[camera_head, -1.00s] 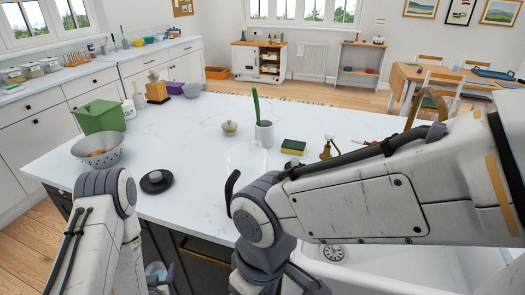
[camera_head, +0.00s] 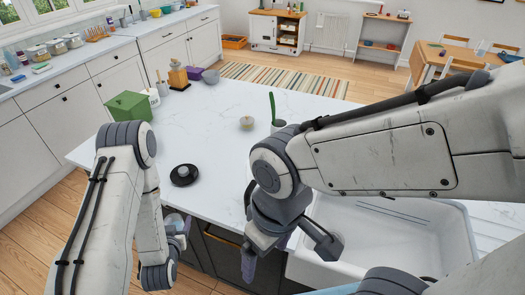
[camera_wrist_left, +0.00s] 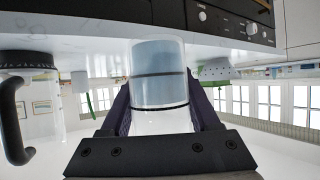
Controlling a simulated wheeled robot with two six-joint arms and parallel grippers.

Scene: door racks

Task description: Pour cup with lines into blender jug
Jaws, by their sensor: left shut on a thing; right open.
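The cup with lines (camera_wrist_left: 158,80) is clear with two dark bands and bluish contents. In the left wrist view, which looks upside down, it stands between my left gripper's fingers (camera_wrist_left: 160,118), which are shut on it. The blender jug (camera_wrist_left: 30,110), clear with a black handle and dark base, is at the left edge of that view, apart from the cup. In the head view my left gripper (camera_head: 178,232) is low beside the counter's front edge, its cup not clearly visible. My right gripper (camera_head: 264,254) is open in front of the counter; the jug is mostly hidden behind my right arm.
A black round lid (camera_head: 184,175) lies on the white counter (camera_head: 215,150). The sink (camera_head: 370,235) is at right.

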